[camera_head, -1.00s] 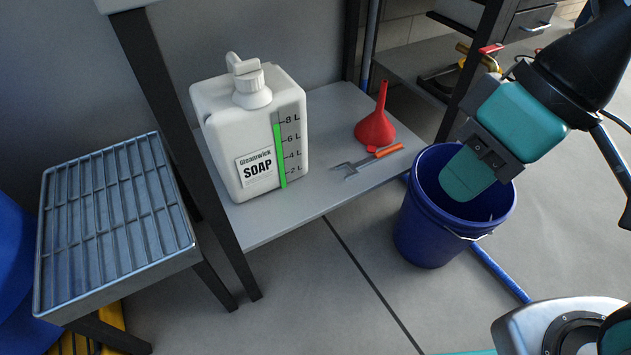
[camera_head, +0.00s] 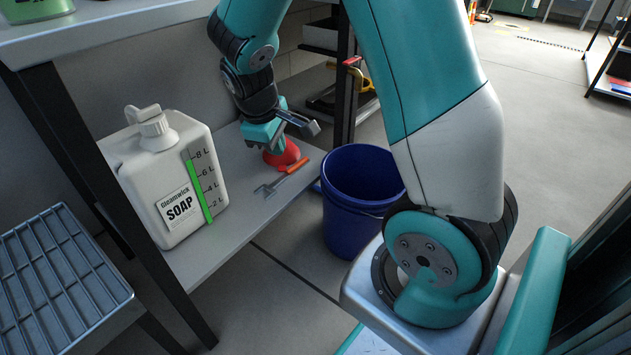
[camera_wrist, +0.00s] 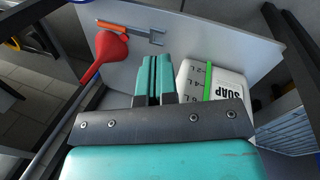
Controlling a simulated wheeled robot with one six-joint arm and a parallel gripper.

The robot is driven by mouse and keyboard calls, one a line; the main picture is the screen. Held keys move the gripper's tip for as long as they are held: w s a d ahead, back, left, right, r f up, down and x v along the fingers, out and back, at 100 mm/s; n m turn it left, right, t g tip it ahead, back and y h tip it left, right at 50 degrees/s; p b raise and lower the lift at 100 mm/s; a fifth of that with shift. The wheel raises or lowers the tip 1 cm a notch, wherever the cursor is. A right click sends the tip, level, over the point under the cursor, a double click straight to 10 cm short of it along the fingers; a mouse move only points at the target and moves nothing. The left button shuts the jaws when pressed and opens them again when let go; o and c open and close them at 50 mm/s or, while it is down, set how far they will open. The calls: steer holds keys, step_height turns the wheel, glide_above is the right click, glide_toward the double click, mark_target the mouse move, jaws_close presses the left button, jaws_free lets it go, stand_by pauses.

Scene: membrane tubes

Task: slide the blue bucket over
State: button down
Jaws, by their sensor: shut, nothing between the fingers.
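The blue bucket (camera_head: 345,222) stands upright on the floor at the right end of the low shelf. My arm's lower links hide part of its right side. Its inside looks dark, and I see nothing in it. My gripper (camera_head: 272,140) is above the shelf, left of the bucket and apart from it, over the red funnel (camera_head: 284,158). In the wrist view my gripper's teal fingers (camera_wrist: 155,75) are together with nothing between them. I cannot make out the bucket for certain in the wrist view.
The white soap jug (camera_head: 165,180) stands on the shelf (camera_head: 222,245), left of my gripper; it also shows in the wrist view (camera_wrist: 222,88). An orange-handled tool (camera_head: 282,177) lies by the funnel. A slatted grey stand (camera_head: 60,285) is at left. Floor in front of the bucket is clear.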

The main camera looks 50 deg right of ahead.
steer(key=w+d+f+n+g+h, duration=0.2)
steer(key=w+d+f+n, duration=0.1)
steer(key=w+d+f, duration=0.25)
steer(key=n+g+h, duration=0.3)
steer(key=n, duration=0.2)
glide_toward(327, 184)
steer(key=b+x, duration=0.4)
steer(key=x, duration=0.2)
steer(key=shift+d+f, duration=0.15)
steer(key=shift+d, duration=0.05)
